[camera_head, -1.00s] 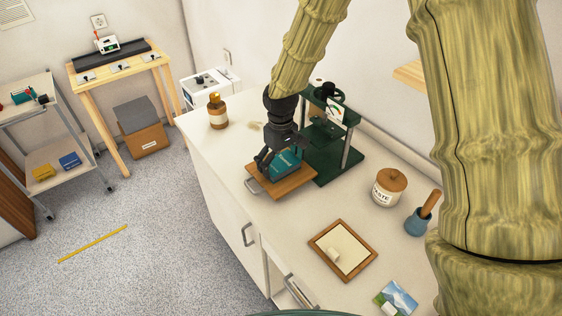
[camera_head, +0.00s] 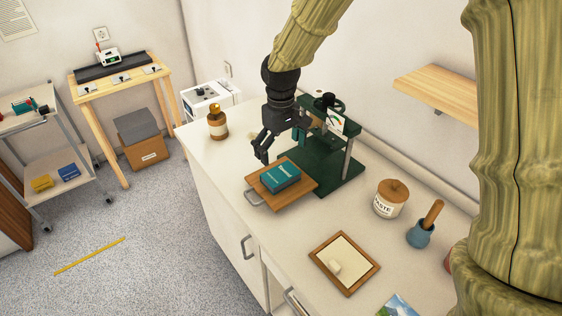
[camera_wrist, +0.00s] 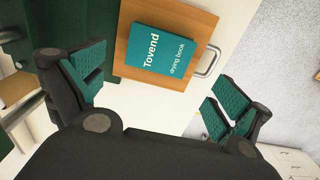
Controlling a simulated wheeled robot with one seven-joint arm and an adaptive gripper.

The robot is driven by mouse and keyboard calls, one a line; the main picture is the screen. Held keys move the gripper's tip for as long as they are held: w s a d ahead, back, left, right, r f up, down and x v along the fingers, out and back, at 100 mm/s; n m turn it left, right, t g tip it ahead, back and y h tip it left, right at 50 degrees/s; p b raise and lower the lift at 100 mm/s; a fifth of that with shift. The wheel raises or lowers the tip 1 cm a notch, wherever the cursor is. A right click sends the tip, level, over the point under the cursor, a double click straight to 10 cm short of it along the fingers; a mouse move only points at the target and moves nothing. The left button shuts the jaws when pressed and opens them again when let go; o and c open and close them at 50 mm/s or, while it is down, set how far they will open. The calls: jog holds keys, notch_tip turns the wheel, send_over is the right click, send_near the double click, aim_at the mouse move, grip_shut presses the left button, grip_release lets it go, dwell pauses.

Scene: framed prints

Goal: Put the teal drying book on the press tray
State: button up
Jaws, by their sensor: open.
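The teal drying book (camera_head: 281,176) lies flat on the wooden press tray (camera_head: 297,193), which sits in front of the green press on the counter. In the wrist view the book (camera_wrist: 162,50), with "Tovend drying book" on its cover, rests on the brown tray (camera_wrist: 193,20) near its metal handle. My gripper (camera_head: 279,152) is open and empty, above and behind the book, apart from it. In the wrist view its two teal-padded fingers (camera_wrist: 160,97) are spread wide with nothing between them.
The green press (camera_head: 335,160) stands close behind the tray. A brown bottle (camera_head: 217,123) is at the counter's far left. A paste jar (camera_head: 390,199), a blue mortar (camera_head: 420,235) and a framed board (camera_head: 344,262) stand to the right. The counter between is clear.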

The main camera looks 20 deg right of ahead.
jog(key=shift+r, duration=1.4)
